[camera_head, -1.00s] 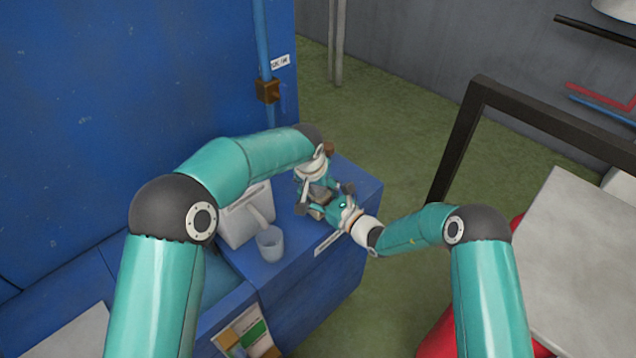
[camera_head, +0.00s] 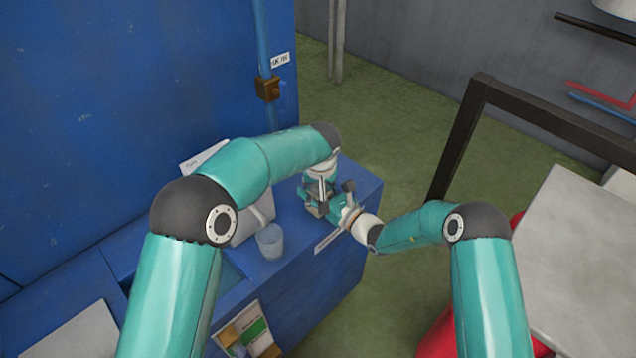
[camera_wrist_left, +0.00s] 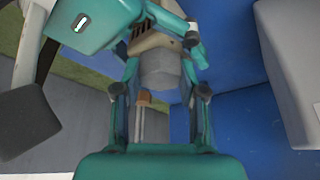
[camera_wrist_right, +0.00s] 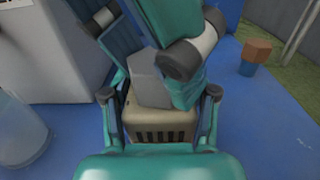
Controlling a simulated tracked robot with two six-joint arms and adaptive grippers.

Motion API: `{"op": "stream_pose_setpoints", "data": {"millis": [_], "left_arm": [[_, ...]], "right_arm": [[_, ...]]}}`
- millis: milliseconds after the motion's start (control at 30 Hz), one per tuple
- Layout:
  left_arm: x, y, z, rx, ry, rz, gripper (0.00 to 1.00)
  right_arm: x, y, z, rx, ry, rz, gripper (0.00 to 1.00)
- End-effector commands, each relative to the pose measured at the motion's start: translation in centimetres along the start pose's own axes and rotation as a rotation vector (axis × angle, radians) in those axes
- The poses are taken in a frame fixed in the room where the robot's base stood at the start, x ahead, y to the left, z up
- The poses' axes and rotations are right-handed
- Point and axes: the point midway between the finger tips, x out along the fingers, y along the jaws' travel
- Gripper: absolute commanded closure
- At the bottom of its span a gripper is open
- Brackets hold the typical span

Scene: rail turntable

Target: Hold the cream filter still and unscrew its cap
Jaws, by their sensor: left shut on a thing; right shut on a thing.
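The cream filter's slotted body (camera_wrist_right: 160,115) shows between the fingers of my right gripper (camera_wrist_right: 160,94). Its grey cap (camera_wrist_right: 150,80) is on its top side in that view. In the left wrist view the cap (camera_wrist_left: 160,70) sits between the fingers of my left gripper (camera_wrist_left: 160,92), with part of the cream body (camera_wrist_left: 150,42) behind it. The left gripper is shut on the cap and the right gripper on the body. In the head view both grippers meet above the blue counter and mostly hide the filter. Whether the cap is loose cannot be told.
A clear cup (camera_head: 270,242) stands on the blue counter (camera_head: 290,270), left of the grippers. A pale panel behind it is partly hidden by my left arm. A brown-topped blue peg (camera_wrist_right: 256,55) stands on the counter. Green floor (camera_head: 410,160) is open beyond.

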Motion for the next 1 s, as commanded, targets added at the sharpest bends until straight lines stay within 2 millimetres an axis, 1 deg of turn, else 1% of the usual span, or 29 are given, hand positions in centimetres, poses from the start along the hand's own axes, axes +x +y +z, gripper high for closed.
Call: {"op": "stream_pose_setpoints", "data": {"millis": [100,200,567,667,833,900,1000], "left_arm": [[0.02,0.29,0.00,-0.108,0.001,-0.044,1.00],[0.02,0.28,0.03,-0.155,0.001,-0.062,1.00],[0.06,0.32,0.06,-0.187,-0.001,-0.075,1.00],[0.12,0.47,0.03,-0.277,0.000,-0.113,1.00],[0.20,0.65,-0.06,-0.519,0.000,-0.213,1.00],[0.19,0.65,-0.10,-0.585,0.000,-0.239,1.00],[0.14,0.62,-0.09,-0.635,0.000,-0.260,1.00]], "right_arm": [[0.01,0.11,-0.09,0.000,0.002,0.002,1.00],[0.01,0.12,-0.09,0.000,0.002,0.002,1.00],[0.02,0.15,-0.09,0.000,0.002,0.003,1.00],[0.03,0.16,-0.10,0.000,0.002,0.003,1.00],[0.03,0.16,-0.08,0.000,0.002,0.003,1.00],[0.03,0.16,-0.08,0.000,0.002,0.003,1.00],[0.03,0.16,-0.08,0.000,0.002,0.003,1.00]]}}
